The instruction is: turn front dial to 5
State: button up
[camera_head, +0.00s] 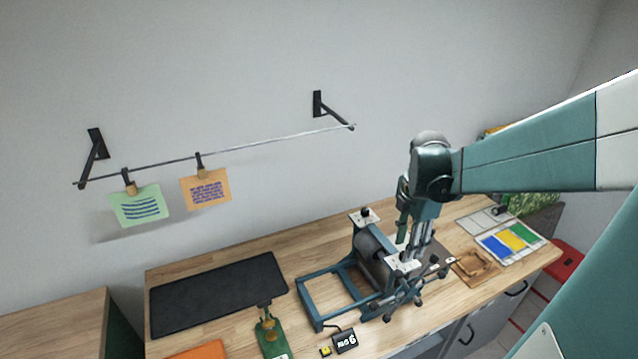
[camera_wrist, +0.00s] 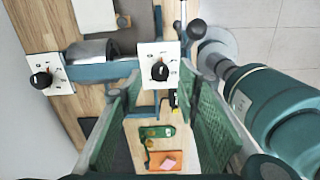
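The front dial (camera_wrist: 160,71) is a black round knob on a white plate with small marks, at the near end of the blue press (camera_head: 318,293). Its pale pointer mark shows, but the numbers are too small to read. In the head view the front dial's plate (camera_head: 404,263) is partly hidden by my gripper (camera_head: 410,246). My gripper is above it. In the wrist view my gripper (camera_wrist: 156,92) is open, with a green finger on each side of the front dial's line of view and nothing seen between them. A second dial (camera_wrist: 41,79) sits at the press's far end.
A black ball-ended handle (camera_wrist: 196,29) stands close beside the front dial. A small display (camera_head: 345,341) showing a 6, a green stamp tool (camera_head: 270,338) and a black mat (camera_head: 215,295) are on the table. A line with clipped cards (camera_head: 140,206) hangs on the wall.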

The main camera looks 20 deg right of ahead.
jog(key=shift+f, duration=1.5)
jog(key=shift+c, duration=0.3)
jog(key=c, duration=0.9)
